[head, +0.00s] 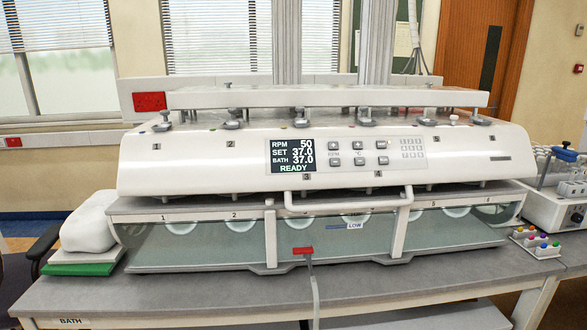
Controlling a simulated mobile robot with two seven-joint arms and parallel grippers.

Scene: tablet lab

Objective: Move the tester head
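The tester head (220,163) is the wide white upper housing of the dissolution tester. Its display (292,156) reads RPM 50, SET 37.0, BATH 37.0 and READY. A button panel sits to the right of the display. A white bar handle (345,196) runs along the front below the head. The head sits low, close above the clear water bath (350,243), whose rounded vessel bottoms show through the front. Two grey columns (287,40) rise behind the head. Neither of my grippers shows in the head view.
The grey bench (200,295) has free room along its front edge. A white bundle (87,222) on a green pad (82,264) stands left of the bath. A rack of coloured caps (537,242) and a white instrument (552,210) stand at right. A red-handled hose valve (303,251) is at the bath front.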

